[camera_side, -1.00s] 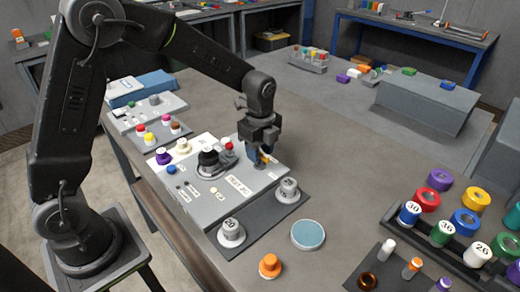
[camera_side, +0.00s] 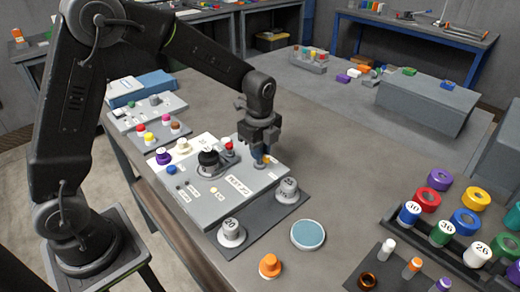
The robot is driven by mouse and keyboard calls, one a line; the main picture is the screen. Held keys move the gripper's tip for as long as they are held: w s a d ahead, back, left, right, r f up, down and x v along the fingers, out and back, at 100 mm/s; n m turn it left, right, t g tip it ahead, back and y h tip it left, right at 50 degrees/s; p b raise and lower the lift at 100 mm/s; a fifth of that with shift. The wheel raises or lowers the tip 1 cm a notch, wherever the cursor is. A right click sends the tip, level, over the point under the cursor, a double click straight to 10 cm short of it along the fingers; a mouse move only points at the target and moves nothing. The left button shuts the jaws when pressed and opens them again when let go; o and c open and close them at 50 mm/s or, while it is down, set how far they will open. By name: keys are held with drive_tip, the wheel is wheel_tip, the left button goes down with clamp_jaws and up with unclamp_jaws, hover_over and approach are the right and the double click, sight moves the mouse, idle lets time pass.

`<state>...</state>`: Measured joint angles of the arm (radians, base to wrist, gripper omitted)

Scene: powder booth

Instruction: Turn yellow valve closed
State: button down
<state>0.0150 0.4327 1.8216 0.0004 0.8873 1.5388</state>
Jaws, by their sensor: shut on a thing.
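A grey control panel (camera_side: 215,205) lies on the workbench, with knobs, buttons and labels on its top. My gripper (camera_side: 262,160) points down over the panel's right end. Its fingers are shut on the yellow valve (camera_side: 261,167), of which only a small yellow-orange bit shows at the fingertips. The fingers hide most of the valve, so I cannot tell the angle of its handle.
A black knob (camera_side: 208,159) and a red button (camera_side: 229,146) stand left of my gripper. White-and-grey numbered weights (camera_side: 287,191) stand in front. A teal disc (camera_side: 308,235) and an orange knob (camera_side: 270,266) lie nearer on the bench. Coloured rings fill the right side.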

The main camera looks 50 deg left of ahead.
drive_tip(key=n, duration=0.4)
drive_tip(key=shift+n, duration=0.4)
drive_tip(key=n, duration=0.4)
drive_tip(key=shift+n, duration=0.3)
drive_tip(key=n, duration=0.4)
drive_tip(key=shift+n, duration=2.1)
drive_tip(key=shift+r, duration=0.1)
drive_tip(key=c, duration=1.2)
unclamp_jaws()
drive_tip(key=shift+o, duration=0.2)
wheel_tip(320, 180, up, 14)
